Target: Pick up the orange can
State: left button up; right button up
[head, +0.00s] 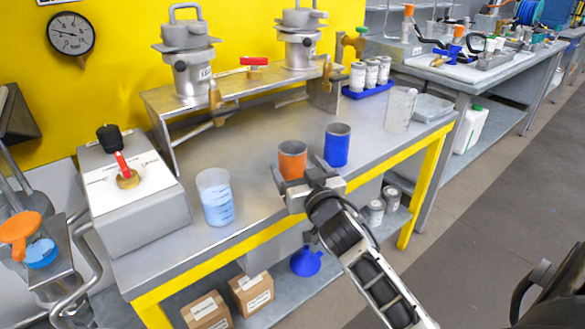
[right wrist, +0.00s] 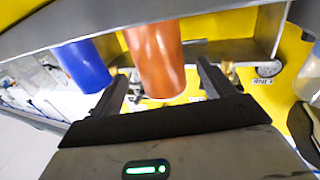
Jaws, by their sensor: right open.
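The orange can (head: 292,156) stands on the grey workbench, left of the blue can (head: 337,146). My right gripper (head: 297,174) is at the near side of the orange can, with its fingers apart. In the right wrist view the orange can (right wrist: 156,58) lies between the two open fingers (right wrist: 160,80), and the blue can (right wrist: 84,65) is outside the left finger. I cannot tell whether a finger touches the orange can. My left gripper is not in view.
A beaker of blue liquid (head: 216,198) stands to the left on the workbench (head: 262,198). A clear cylinder (head: 400,110) is on the right. A metal raised stand (head: 235,88) with two machines runs behind. Cardboard boxes (head: 252,293) sit on the lower shelf.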

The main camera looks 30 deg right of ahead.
jog(key=x, duration=0.5)
jog(key=shift+w, duration=0.4)
jog(key=c, duration=1.1)
jog(key=shift+o, duration=0.2)
